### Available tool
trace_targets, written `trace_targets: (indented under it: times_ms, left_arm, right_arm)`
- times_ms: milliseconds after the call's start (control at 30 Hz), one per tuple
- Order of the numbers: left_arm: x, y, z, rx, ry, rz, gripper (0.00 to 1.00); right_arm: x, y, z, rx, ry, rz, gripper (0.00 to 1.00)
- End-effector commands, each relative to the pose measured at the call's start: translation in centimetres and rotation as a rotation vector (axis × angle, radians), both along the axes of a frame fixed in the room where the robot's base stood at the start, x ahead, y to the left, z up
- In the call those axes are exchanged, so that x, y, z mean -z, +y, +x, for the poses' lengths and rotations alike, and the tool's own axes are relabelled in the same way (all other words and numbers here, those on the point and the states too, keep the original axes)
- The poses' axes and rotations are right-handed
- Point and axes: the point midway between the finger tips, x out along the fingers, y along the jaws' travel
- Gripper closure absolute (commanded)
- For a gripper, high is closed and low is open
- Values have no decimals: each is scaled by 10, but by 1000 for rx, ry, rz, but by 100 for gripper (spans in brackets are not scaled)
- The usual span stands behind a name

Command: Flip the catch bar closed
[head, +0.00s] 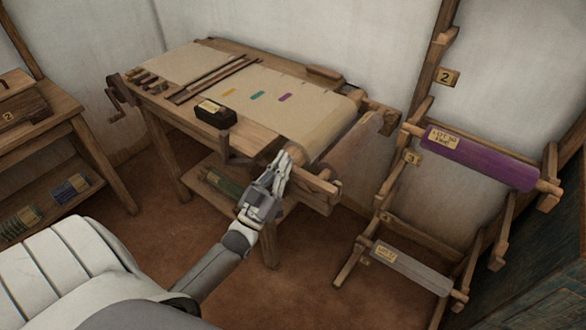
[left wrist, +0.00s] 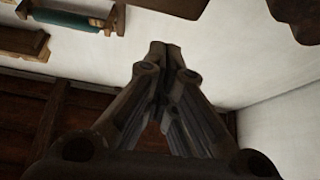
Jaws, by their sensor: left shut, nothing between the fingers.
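The wooden loom table (head: 253,142) stands in the middle of the head view, with cream cloth (head: 322,110) running over its right end. My left gripper (head: 286,156) is at the near right corner of the table, fingers pointing up and away. It is shut and empty. A short wooden bar (head: 318,184) lies just right of the gripper and may be the catch bar; I cannot tell whether it touches the fingers or how it is set. In the left wrist view the closed fingertips (left wrist: 165,48) show against the pale wall. My right gripper is not in view.
A dark block (head: 216,113) sits on the table's front edge. A wooden rack (head: 410,165) at right holds a purple roll (head: 480,158) and a grey roll (head: 411,267). A side bench (head: 60,130) stands at left. The floor in front is clear.

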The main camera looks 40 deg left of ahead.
Motion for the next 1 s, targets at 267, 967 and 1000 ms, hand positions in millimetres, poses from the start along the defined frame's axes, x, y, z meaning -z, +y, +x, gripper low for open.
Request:
trace_targets:
  times_ms: [267, 967, 1000]
  left_arm:
    - [26, 2, -47, 1, 4, -1, 100]
    - [43, 3, -83, 1, -2, 0, 100]
    - [43, 3, -83, 1, -2, 0, 100]
  right_arm:
    - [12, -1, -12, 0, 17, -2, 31]
    - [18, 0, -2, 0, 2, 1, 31]
    - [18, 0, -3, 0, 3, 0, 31]
